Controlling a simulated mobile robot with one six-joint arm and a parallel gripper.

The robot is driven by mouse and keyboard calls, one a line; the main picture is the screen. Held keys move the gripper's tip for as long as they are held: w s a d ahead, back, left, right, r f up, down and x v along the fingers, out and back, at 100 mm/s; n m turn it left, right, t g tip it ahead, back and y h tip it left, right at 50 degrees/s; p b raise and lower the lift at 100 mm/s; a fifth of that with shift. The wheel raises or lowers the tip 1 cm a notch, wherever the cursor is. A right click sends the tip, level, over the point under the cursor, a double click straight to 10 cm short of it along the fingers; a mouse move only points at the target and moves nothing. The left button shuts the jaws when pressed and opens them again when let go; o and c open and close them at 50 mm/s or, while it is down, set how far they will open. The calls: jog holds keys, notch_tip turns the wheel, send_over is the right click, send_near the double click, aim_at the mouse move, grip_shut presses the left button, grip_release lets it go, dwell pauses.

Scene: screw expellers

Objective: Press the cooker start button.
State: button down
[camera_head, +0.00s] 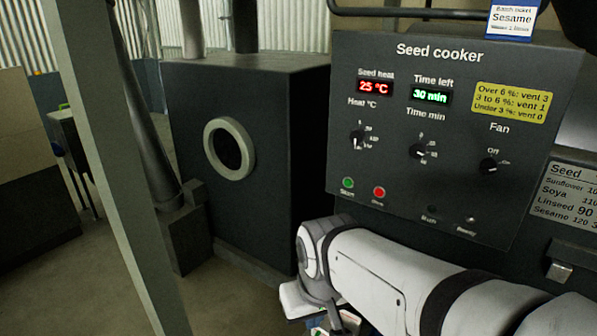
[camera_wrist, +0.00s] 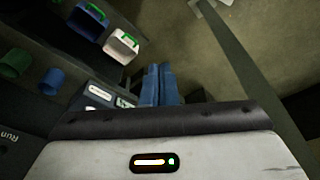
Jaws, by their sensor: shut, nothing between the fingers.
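The seed cooker panel (camera_head: 450,130) faces me in the head view. Its green start button (camera_head: 348,183) is at the lower left, with the red stop button (camera_head: 379,192) just right of it. The displays read 25 °C and 30 min. My gripper shows in the wrist view as two blue fingers (camera_wrist: 158,70), shut together and empty, pointing down past the machine. In the head view my wrist is below the panel, apart from the start button; the fingers are mostly hidden at the bottom edge. I cannot make out the start button in the wrist view.
A dark box with a round port (camera_head: 230,148) stands left of the cooker. A grey post (camera_head: 115,150) crosses the left side. Blue (camera_wrist: 87,20) and white (camera_wrist: 121,46) containers show in the wrist view. Bare floor (camera_head: 235,295) lies left of my arm.

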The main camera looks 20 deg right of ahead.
aim_at(348, 183)
jog(key=w+d+n+t+h+p, duration=0.1)
jog(key=w+d+n+t+p, duration=0.2)
jog(key=w+d+t, duration=0.4)
jog(key=w+d+n+t+h+p, duration=0.1)
jog(key=w+d+n+t+p, duration=0.3)
jog(key=w, duration=1.9)
jog(key=shift+w+d+n+t, duration=0.25)
jog(key=shift+d+n+t, duration=0.55)
jog(key=shift+d+t, duration=1.4)
jog(key=shift+d+f+g, duration=0.1)
jog(key=shift+d+g, duration=0.35)
jog(key=shift+g, duration=0.05)
jog(key=shift+w+d+p, duration=0.35)
jog(key=shift+w+d, duration=0.55)
jog(key=shift+d, duration=0.25)
jog(key=shift+w+d+p, duration=0.3)
jog(key=shift+w+d, duration=0.6)
jog(key=shift+d, duration=0.25)
jog(key=shift+w+d+p, duration=0.35)
jog(key=shift+w+d, duration=0.55)
jog(key=shift+d, duration=0.25)
